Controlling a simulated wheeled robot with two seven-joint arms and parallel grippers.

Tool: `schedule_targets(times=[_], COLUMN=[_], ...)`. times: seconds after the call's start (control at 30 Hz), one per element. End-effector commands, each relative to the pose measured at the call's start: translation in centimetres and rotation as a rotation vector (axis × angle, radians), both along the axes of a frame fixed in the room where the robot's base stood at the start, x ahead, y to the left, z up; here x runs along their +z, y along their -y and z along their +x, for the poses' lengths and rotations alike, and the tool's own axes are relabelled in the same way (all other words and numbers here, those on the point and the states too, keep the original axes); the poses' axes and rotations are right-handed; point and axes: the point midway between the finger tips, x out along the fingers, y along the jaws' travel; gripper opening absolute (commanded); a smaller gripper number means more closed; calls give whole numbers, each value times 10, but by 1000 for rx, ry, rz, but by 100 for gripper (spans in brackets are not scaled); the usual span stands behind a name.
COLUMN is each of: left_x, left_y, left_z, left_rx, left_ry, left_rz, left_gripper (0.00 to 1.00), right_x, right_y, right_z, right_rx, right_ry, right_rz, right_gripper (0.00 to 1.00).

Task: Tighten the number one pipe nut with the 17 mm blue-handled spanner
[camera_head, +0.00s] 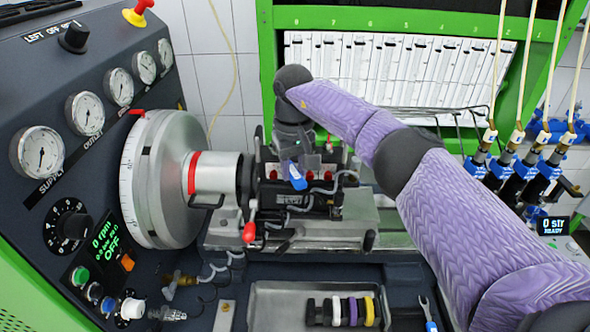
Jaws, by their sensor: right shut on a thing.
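My right gripper (292,155) reaches over the dark pump block (318,203) from the right and points down. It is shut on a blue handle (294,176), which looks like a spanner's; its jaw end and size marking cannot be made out. Red fittings (329,174) show along the top of the pump beside the gripper. The number one pipe nut cannot be told apart here, as the gripper and arm cover part of the pump. Another small spanner (425,304) with a blue handle lies on the bench at the lower right. My left gripper is not in view.
A large graduated wheel (160,180) and a gauge panel (40,110) stand at the left. A tray (266,292) holds several coloured rings. Blue injectors (503,165) with pale pipes hang at the right. A numbered tube rack (400,65) stands behind.

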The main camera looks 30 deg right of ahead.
Motion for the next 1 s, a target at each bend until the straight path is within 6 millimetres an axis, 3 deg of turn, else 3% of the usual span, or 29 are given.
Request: schedule_targets(times=[1.0], left_x=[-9], left_y=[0], left_z=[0], left_rx=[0], left_ry=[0], left_rz=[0], left_gripper=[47], right_x=[0], right_y=[1], right_z=[12], right_rx=[0], right_ry=[1], right_rz=[-1], right_gripper=[0])
